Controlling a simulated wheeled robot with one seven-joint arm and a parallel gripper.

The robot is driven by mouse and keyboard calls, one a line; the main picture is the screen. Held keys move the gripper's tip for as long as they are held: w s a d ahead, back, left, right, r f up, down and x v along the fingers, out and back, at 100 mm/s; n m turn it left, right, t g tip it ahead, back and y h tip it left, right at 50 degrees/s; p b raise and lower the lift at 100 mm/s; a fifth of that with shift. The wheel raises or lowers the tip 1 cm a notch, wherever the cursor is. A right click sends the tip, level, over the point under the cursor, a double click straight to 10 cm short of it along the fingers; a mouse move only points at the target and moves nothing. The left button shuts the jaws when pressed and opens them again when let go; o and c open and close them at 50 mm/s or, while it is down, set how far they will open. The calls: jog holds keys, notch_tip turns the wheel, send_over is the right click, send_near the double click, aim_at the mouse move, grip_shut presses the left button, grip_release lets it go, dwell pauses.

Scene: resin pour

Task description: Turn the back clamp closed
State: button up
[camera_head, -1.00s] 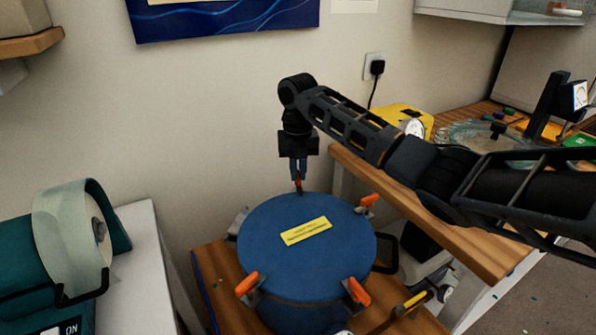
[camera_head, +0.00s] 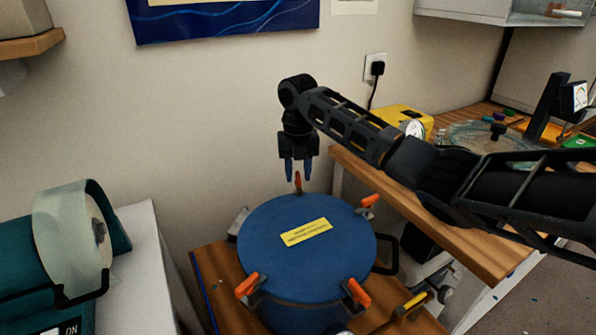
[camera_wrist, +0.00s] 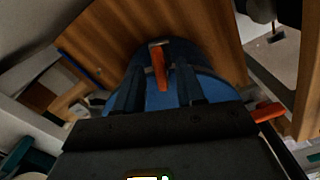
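The back clamp (camera_head: 298,183) has an orange handle that points up at the rear rim of the blue round lid (camera_head: 270,235). It also shows in the wrist view (camera_wrist: 159,67). My gripper (camera_head: 298,178) hangs pointing down at the back clamp, its two dark blue fingers spread apart. In the wrist view my fingers (camera_wrist: 160,92) lie on either side of the handle's line, with a gap on both sides. The gripper holds nothing. The fingers' exact height against the handle is hard to tell.
Other orange clamps sit at the lid's right rear (camera_head: 369,201), front left (camera_head: 247,285) and front right (camera_head: 358,292). The wall is close behind the pot. A wooden table (camera_head: 440,222) stands right, a teal machine with a roll (camera_head: 75,245) left.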

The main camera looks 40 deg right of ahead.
aim_at(298, 176)
jog(key=shift+r+b, duration=0.55)
jog(key=shift+r, duration=3.4)
